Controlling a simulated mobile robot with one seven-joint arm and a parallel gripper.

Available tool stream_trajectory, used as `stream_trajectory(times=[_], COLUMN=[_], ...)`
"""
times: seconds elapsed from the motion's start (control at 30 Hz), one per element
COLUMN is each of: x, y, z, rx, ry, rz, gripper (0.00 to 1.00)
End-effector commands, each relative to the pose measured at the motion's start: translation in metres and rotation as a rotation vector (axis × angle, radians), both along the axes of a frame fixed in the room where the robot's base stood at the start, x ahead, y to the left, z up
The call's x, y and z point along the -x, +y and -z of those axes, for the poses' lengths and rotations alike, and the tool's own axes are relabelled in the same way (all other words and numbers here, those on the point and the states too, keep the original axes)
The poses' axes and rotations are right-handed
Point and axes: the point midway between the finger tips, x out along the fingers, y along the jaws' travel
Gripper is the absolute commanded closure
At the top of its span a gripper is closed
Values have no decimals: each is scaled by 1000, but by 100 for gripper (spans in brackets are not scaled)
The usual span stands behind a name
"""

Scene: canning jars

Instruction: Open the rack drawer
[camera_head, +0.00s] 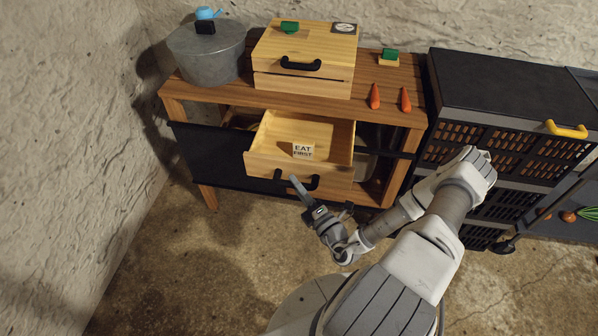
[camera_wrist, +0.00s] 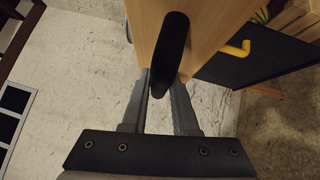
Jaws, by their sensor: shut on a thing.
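A light wooden drawer (camera_head: 262,135) stands pulled out from under the brown wooden cabinet top. Its inside is visible and looks mostly bare, with a small "EAT FIRST" card (camera_head: 303,151) near the front panel. A black bar handle (camera_head: 312,183) is on the drawer front; it also shows in the wrist view (camera_wrist: 176,45). My gripper (camera_head: 295,183) is at this handle, partly covering it. In the wrist view the two fingers of my gripper (camera_wrist: 163,82) are on either side of the black handle, shut on it.
A grey pot (camera_head: 207,55) and a wooden box (camera_head: 303,85) stand on the cabinet top (camera_head: 200,93), with two carrots at right. A black slatted rack (camera_head: 480,85) with a yellow handle (camera_head: 566,130) stands right of the cabinet. The floor in front of the drawer is clear.

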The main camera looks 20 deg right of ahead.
Motion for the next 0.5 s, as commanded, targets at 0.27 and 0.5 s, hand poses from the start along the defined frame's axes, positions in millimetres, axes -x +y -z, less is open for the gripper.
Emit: stream_trajectory(times=[0.27, 0.5], x=[7, 7], y=[4, 4], z=[0, 0], rx=[2, 2], ry=[-1, -1], rz=[0, 0], gripper=[100, 100])
